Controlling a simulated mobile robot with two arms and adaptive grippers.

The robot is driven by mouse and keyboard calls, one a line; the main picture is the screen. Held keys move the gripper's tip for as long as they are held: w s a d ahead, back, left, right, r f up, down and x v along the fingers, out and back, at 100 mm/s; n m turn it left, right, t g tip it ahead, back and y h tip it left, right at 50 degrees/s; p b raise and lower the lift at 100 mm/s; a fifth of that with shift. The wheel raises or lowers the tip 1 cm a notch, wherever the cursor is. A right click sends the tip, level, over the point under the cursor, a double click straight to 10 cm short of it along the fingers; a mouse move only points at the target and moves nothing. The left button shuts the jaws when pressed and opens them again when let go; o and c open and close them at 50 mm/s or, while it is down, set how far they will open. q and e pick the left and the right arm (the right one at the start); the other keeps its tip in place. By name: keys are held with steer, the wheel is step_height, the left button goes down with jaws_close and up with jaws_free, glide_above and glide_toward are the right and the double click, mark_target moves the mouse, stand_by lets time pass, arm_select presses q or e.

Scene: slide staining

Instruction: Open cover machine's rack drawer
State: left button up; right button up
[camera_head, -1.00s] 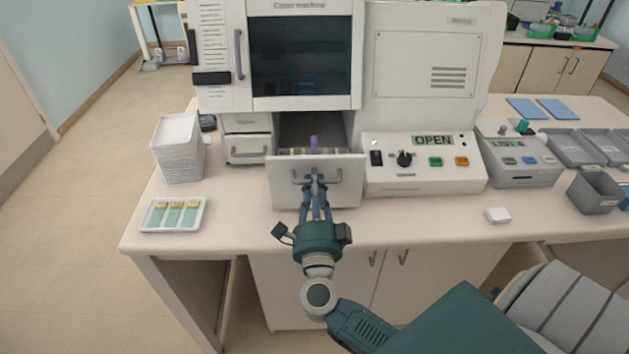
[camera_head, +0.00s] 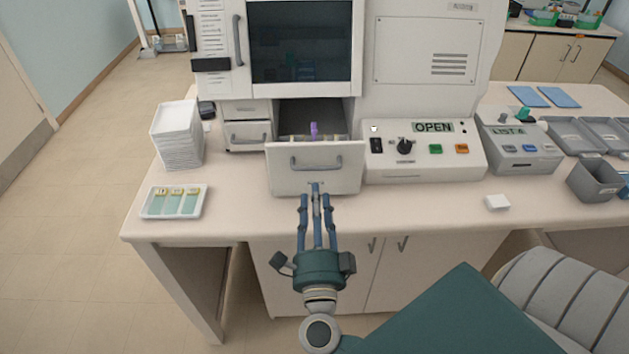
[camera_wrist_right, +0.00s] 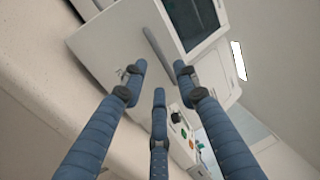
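The cover machine (camera_head: 418,50) stands at the back of the bench. Its rack drawer (camera_head: 345,181) is pulled out toward me, with a grey bar handle (camera_head: 316,163) on its front. A rack with a purple part (camera_head: 314,130) shows inside the open drawer. My right gripper (camera_head: 316,194) is in front of the drawer, just below and nearer than the handle, with its fingers apart and nothing between them. The right wrist view shows the same spread fingers (camera_wrist_right: 160,80) and the drawer front beyond. My left gripper is not in view.
A panel reading OPEN (camera_head: 433,127) is right of the drawer. A stack of white trays (camera_head: 176,140) and a slide tray (camera_head: 150,212) are at left. A small white block (camera_head: 497,202) lies at right, near a grey bin (camera_head: 592,186). Bench space before the panel is clear.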

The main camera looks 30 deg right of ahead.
steer(key=shift+v, duration=1.6)
steer(key=w+a+f+n+y+b, duration=0.1)
steer(key=a+f+n+y, duration=0.4)
steer(key=f, duration=0.5)
steer(key=w+a+f+n+y+b, duration=0.1)
steer(key=w+a+f+n+y, duration=0.2)
steer(key=f+n, duration=0.55)
steer(key=s+a+f+n+g+y+b, duration=0.1)
steer(key=s+a+f+n+g+y, duration=0.15)
steer(key=f, duration=0.65)
steer(key=s+a+f+n+g+y+b, duration=0.1)
steer(key=s+f+n+g, duration=0.2)
steer(key=f, duration=0.7)
steer(key=s+d+f+n+g+b, duration=0.15)
steer(key=s+f+n+g, duration=0.35)
steer(key=s+f, duration=1.3)
steer(key=s+d+f+n+g, duration=0.1)
steer(key=s+d+f+g, duration=0.1)
steer(key=s, duration=0.3)
steer(key=s+d+f+n+g, duration=0.1)
steer(key=s+d+f+g, duration=0.1)
steer(key=s+f, duration=0.2)
steer(key=s+d+f+g+h, duration=0.1)
steer(key=s+d+f+g, duration=0.1)
steer(key=s, duration=0.5)
steer(key=shift+s+d+f+n+b, duration=0.2)
steer(key=shift+f+n+b, duration=0.2)
steer(key=shift+f, duration=0.35)
